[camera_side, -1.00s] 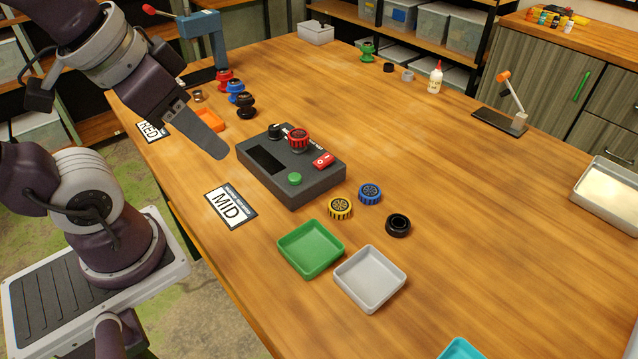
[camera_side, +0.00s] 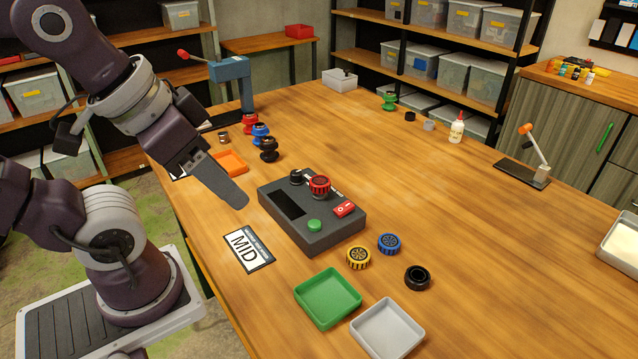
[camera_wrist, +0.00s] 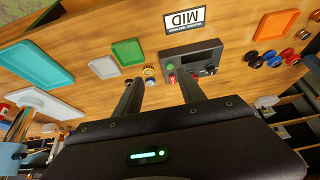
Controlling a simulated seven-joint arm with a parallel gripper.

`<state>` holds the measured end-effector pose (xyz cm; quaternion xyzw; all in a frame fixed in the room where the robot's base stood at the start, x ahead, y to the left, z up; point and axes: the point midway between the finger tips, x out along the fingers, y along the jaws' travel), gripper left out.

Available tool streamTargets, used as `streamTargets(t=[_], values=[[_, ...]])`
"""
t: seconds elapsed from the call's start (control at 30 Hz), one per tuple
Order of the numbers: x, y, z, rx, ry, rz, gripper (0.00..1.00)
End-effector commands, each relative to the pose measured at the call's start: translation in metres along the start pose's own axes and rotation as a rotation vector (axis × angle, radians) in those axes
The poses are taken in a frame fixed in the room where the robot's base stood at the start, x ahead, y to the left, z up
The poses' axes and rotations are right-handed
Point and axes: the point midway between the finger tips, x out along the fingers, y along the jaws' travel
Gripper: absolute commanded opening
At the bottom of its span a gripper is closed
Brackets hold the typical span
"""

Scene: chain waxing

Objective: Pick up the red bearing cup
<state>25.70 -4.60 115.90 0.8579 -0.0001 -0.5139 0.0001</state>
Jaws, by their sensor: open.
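The red bearing cup (camera_side: 249,124) looks like the red flanged piece at the far end of a short row with a blue cup (camera_side: 260,133) and a black cup (camera_side: 269,150), near the table's left edge. In the wrist view the red cup (camera_wrist: 288,53) is at the right. My gripper (camera_side: 242,203) is in the air by the left side of the dark control box (camera_side: 312,215), well apart from the red cup. In the wrist view my gripper (camera_wrist: 158,88) has its two fingers spread with nothing between them.
A blue press (camera_side: 232,82) with a red-tipped lever stands behind the cups, and an orange tray (camera_side: 229,163) lies beside them. A red ribbed piece (camera_side: 319,185) sits on the control box. Green (camera_side: 328,299) and grey (camera_side: 388,329) trays are in front. The table's centre-right is clear.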

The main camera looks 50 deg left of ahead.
Motion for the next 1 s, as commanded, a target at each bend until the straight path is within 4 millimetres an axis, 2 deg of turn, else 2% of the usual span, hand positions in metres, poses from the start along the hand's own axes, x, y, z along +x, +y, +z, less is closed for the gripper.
streamTargets(t=[0.03,0.07,0.37,0.47,0.53,0.67,0.77,0.9,1.0], values=[[0.0,0.0,0.0,0.0,0.0,0.0,0.59],[0.0,0.0,0.0,0.0,0.0,0.0,0.65],[0.0,-0.001,-0.001,0.011,-0.008,-0.003,0.65],[0.006,-0.006,-0.009,0.13,-0.102,-0.03,0.65],[0.018,-0.015,-0.022,0.301,-0.229,-0.071,0.65],[0.054,-0.032,-0.055,0.696,-0.506,-0.173,0.65],[0.092,-0.037,-0.082,0.999,-0.715,-0.265,0.65],[0.151,-0.032,-0.115,1.379,-0.984,-0.418,0.65],[0.185,-0.022,-0.129,1.568,-1.123,-0.518,0.65]])
